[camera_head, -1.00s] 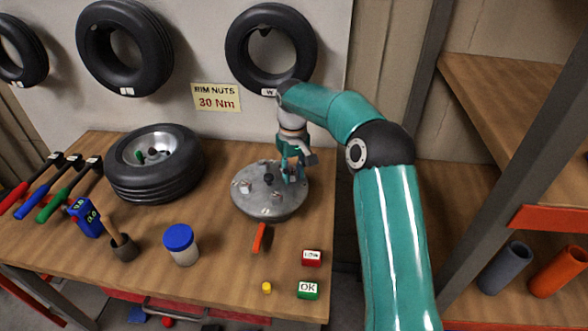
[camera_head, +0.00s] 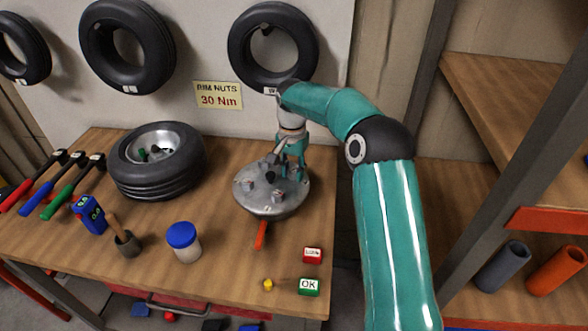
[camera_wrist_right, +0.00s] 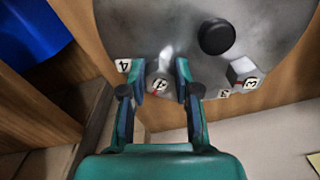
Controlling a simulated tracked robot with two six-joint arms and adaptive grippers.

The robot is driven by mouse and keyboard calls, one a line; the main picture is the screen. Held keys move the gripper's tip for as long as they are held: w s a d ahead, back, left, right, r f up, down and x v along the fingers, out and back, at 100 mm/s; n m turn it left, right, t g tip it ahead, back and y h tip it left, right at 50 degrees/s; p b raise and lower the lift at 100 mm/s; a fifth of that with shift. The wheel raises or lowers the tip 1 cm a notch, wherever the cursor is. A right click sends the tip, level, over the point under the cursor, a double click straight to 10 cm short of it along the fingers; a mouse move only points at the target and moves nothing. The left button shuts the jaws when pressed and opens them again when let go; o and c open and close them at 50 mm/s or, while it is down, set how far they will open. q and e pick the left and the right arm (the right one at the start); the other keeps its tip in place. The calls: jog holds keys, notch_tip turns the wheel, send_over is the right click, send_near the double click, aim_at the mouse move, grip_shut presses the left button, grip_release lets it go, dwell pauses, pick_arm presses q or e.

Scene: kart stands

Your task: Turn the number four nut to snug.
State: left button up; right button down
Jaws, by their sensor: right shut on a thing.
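A round grey metal plate (camera_head: 246,205) with a black centre knob (camera_head: 270,178) and several pale nuts lies on the bench. My right gripper (camera_head: 287,175) reaches down at the plate's back right edge. In the right wrist view its two fingers (camera_wrist_right: 160,84) are closed on either side of the number four nut (camera_wrist_right: 158,82), whose top carries a dark mark and a small red line. A white "4" tag (camera_wrist_right: 123,65) sits beside it on the plate. Another nut (camera_wrist_right: 240,71) with a "3" tag (camera_wrist_right: 223,93) is to the right. My left gripper is out of view.
An orange handle (camera_head: 262,235) sticks out at the plate's front. A tyre on a rim (camera_head: 150,180) and a blue-lidded jar (camera_head: 183,240) stand to the left. A red block (camera_head: 312,255) and a green "OK" block (camera_head: 308,287) lie in front.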

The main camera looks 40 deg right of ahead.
aim_at(291, 170)
jog(key=m, duration=0.6)
jog(key=shift+w+m, duration=0.25)
jog(key=shift+m, duration=0.05)
jog(key=m, duration=0.5)
jog(key=shift+w+m, duration=0.15)
jog(key=shift+m, duration=0.15)
jog(key=c, duration=0.8)
grip_release()
jog(key=shift+c, duration=0.2)
notch_tip(291, 170, up, 12)
jog(key=shift+f, duration=0.1)
